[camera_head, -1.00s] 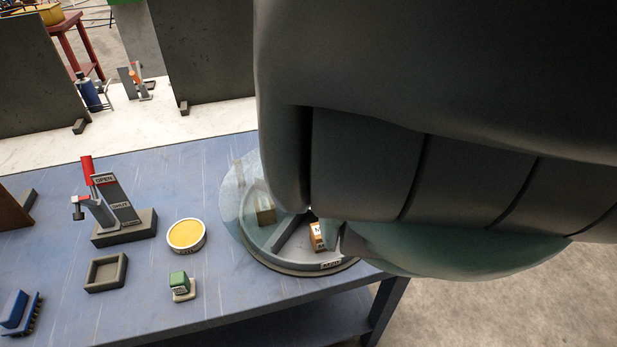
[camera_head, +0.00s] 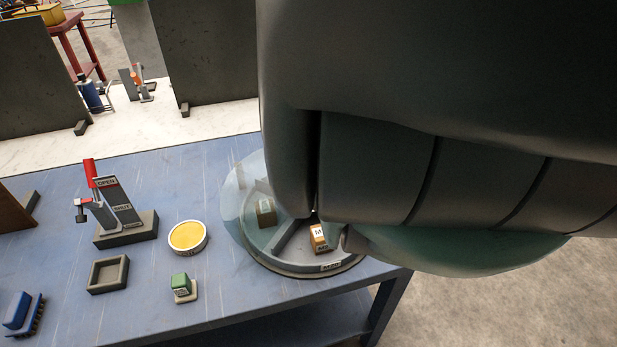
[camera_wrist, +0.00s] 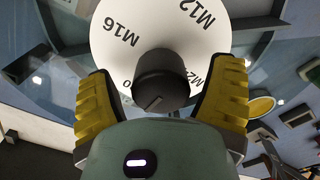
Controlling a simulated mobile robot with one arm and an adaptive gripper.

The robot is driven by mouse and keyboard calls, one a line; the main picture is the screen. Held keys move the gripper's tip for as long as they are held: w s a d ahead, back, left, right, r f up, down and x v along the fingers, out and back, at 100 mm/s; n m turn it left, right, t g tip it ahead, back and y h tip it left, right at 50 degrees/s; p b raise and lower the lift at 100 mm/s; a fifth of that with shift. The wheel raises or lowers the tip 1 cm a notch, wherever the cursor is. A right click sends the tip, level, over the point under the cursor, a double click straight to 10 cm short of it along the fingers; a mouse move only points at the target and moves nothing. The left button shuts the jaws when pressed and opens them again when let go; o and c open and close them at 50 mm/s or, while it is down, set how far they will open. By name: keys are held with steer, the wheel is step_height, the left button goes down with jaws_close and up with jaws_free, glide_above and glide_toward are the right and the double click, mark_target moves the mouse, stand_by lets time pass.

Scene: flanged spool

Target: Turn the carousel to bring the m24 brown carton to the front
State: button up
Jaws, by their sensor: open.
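The carousel (camera_head: 290,268) is a round grey turntable with dividers under a clear cover, at the right end of the blue table. A brown carton (camera_head: 319,240) with a white label starting with M sits at its front; the rest of the label is too small to read. Another brown carton (camera_head: 266,215) sits farther back left. In the wrist view a dark knob (camera_wrist: 161,80) stands on a white disc (camera_wrist: 130,22) marked M16, M12 and a partly hidden M2-something. My gripper (camera_wrist: 164,78) is open, its yellow fingers on either side of the knob, with gaps showing. My arm hides the carousel's right part.
On the table left of the carousel are a yellow-topped round tin (camera_head: 187,237), a small green block (camera_head: 181,284), a grey square tray (camera_head: 108,274), a red-handled OPEN/SHUT lever stand (camera_head: 125,228) and a blue brush (camera_head: 22,312). Table between them is clear.

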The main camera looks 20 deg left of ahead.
steer(key=shift+f, duration=0.1)
stand_by(0.3)
steer(key=c, duration=1.4)
